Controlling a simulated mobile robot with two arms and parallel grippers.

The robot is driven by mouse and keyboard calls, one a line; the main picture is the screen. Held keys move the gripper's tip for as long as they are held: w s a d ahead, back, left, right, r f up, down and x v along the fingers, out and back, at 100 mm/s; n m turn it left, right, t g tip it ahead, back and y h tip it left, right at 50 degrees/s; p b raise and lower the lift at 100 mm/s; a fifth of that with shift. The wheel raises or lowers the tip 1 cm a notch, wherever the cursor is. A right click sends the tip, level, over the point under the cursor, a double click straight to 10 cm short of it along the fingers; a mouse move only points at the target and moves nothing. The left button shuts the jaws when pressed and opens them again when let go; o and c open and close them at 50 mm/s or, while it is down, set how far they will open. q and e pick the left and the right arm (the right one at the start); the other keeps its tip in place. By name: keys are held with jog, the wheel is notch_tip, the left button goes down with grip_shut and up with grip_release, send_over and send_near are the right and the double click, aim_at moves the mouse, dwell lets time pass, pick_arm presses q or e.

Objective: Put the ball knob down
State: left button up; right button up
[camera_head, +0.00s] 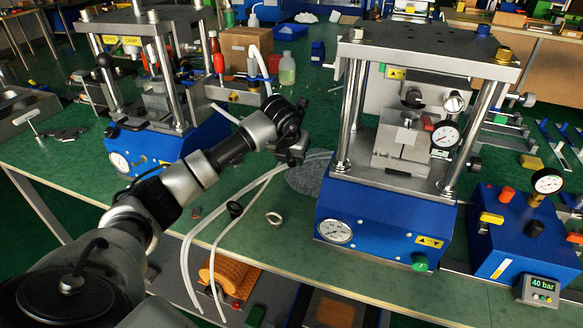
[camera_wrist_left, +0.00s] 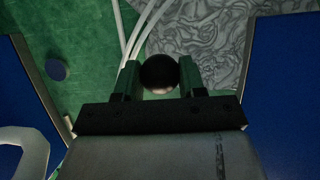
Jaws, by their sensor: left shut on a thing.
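My left gripper (camera_head: 292,160) is above the green bench top, between the two presses. In the left wrist view the black, round ball knob (camera_wrist_left: 158,72) sits between the two fingers of my left gripper (camera_wrist_left: 158,80), which is shut on it. In the head view the knob is too small and dark to make out at the fingertips. A grey patterned patch (camera_wrist_left: 215,35) lies on the bench below and beyond the fingers; it also shows in the head view (camera_head: 310,178). My right gripper is in neither view.
A blue-based press (camera_head: 385,225) stands right of my gripper, another (camera_head: 165,150) stands left. White hoses (camera_head: 245,190) run across the bench below my arm. A metal ring (camera_head: 273,218) and a black ring (camera_head: 234,209) lie near the front edge. A blue gauge box (camera_head: 515,235) is far right.

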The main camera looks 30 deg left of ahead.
aim_at(290, 165)
pick_arm(q)
jog(key=shift+f, duration=2.15)
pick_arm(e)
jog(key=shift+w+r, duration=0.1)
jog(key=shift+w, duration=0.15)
pick_arm(q)
jog(key=o, duration=0.9)
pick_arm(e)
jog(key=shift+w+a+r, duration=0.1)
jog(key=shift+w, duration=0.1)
